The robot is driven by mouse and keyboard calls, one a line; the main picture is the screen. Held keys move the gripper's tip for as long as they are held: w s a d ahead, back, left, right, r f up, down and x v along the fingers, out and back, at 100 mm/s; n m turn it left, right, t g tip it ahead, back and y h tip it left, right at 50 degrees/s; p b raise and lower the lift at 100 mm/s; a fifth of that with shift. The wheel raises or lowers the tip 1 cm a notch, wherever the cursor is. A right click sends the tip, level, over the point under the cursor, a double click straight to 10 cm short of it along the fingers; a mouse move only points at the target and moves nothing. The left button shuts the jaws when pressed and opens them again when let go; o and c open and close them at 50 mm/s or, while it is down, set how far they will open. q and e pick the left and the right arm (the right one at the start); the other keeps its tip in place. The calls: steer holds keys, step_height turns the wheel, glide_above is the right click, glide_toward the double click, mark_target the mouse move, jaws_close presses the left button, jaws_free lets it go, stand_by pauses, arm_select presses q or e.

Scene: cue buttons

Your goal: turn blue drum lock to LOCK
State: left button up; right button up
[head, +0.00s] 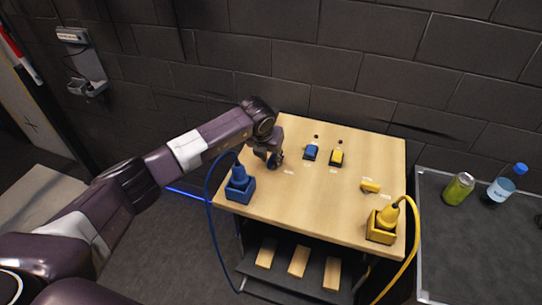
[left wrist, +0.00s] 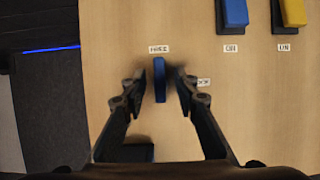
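The blue drum lock's handle (left wrist: 160,80) stands upright in the left wrist view, its upper end towards a white label (left wrist: 158,49) that seems to read FREE. A second label (left wrist: 204,82) lies to its right, partly covered by a finger, so its word is unclear. My left gripper (left wrist: 161,82) has one finger on each side of the blue handle, with narrow gaps; it looks open around it. In the head view my left gripper (head: 273,158) is low over the wooden tabletop (head: 285,215) and hides most of the lock. My right gripper is out of view.
A blue plug box (head: 240,187) with a cable sits at the left edge. Blue (head: 312,152) and yellow (head: 338,157) switches stand behind. A yellow handle (head: 370,187) and yellow plug box (head: 382,225) are at right. The tabletop's middle is clear.

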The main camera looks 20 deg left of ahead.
arm_select(q)
steer(key=c, duration=0.8)
jaws_close()
